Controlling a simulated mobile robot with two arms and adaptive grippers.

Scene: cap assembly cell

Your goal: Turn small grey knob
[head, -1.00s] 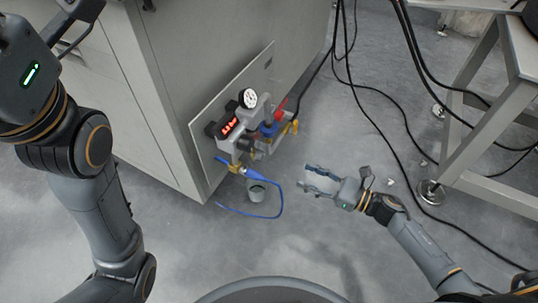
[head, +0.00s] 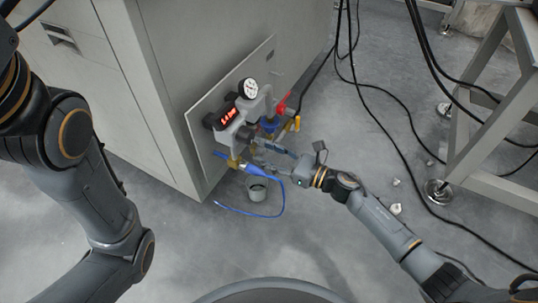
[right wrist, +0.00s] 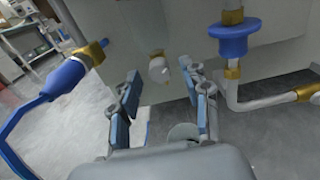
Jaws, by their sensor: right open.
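The small grey knob (right wrist: 159,70) shows in the right wrist view below a brass fitting, on the pipework of the panel. In the head view a dark grey round part (head: 245,134), perhaps this knob, sits below the red display. My right gripper (head: 264,156) is open beside the pipework in the head view. In the right wrist view its blue-padded fingers (right wrist: 163,88) stand apart, with the knob between and just beyond their tips. Contact cannot be made out. My left arm shows at the left; its gripper is out of view.
A blue handwheel (right wrist: 235,38) and brass-jointed pipe are right of the fingers. A blue hose (right wrist: 65,78) is left. A gauge (head: 249,89), red display (head: 228,116) and red handle (head: 281,105) crowd the panel. Open floor lies in front.

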